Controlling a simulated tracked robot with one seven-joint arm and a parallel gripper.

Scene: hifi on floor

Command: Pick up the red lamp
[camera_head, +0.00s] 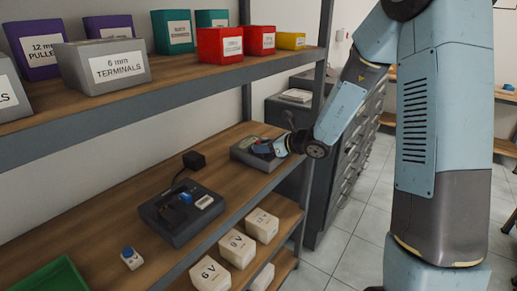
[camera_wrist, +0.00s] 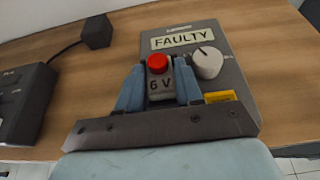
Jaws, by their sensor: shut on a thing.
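The red lamp (camera_wrist: 157,63) is a small block marked 6 V with a red dome, in the middle of the wrist view. My gripper (camera_wrist: 161,82) has one blue finger on each side of the block and is shut on it. The lamp is at the grey box labelled FAULTY (camera_wrist: 236,84); I cannot tell whether it still touches the box. In the head view my gripper (camera_head: 272,147) is over that box at the far end of the middle shelf, and the lamp cannot be made out there.
A dark device (camera_head: 172,226) with a blue-topped part and a cable to a black cube (camera_head: 194,160) stands nearer on the shelf. A small white block with a blue dome (camera_head: 130,258) and a green bin (camera_head: 50,277) are nearer still. The upper shelf (camera_head: 160,98) overhangs.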

